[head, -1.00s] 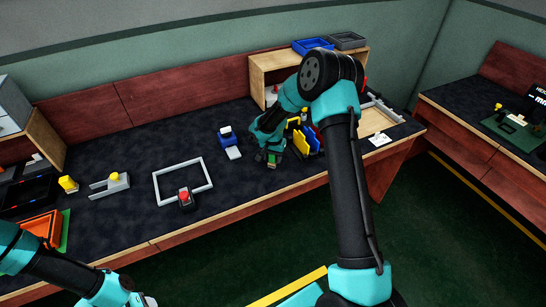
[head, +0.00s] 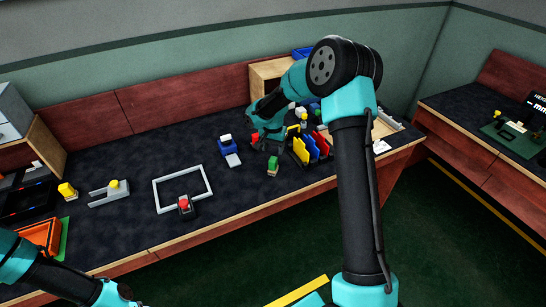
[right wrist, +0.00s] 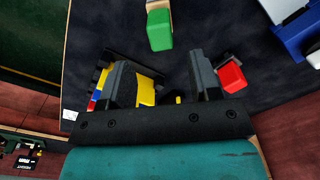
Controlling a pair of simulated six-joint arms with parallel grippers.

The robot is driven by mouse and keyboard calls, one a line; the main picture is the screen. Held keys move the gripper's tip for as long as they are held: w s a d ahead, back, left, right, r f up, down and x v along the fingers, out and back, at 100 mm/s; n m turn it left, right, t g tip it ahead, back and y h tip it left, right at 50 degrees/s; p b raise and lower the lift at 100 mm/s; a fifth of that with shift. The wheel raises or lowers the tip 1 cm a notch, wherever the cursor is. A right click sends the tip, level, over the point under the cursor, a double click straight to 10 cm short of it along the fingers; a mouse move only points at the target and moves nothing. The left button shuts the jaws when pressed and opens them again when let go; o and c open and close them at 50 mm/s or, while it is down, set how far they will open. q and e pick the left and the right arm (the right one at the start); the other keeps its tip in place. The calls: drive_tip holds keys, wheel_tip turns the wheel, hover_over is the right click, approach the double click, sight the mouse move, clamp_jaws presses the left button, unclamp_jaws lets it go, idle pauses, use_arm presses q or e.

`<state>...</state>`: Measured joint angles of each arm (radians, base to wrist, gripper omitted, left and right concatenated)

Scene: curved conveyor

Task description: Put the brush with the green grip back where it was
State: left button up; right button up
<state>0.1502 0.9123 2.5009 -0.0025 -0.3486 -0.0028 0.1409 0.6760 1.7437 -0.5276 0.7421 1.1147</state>
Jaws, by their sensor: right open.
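The brush with the green grip (head: 273,163) rests on the dark bench top, a little in front of my right gripper. In the right wrist view its green grip (right wrist: 159,38) shows beyond the fingertips, with a pale tan part running out of the top edge. My right gripper (head: 266,143) is open over the bench, apart from the brush. In the right wrist view its two fingers (right wrist: 161,72) stand wide apart with no object held between them.
A rack with yellow, blue and red upright plates (head: 312,146) stands just right of my right gripper. A red block (right wrist: 231,76) lies close outside one finger. A blue and white device (head: 228,148) and a grey frame (head: 156,197) are to the left. Bare bench lies between them.

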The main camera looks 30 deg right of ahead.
drive_tip(key=shift+r, duration=1.4)
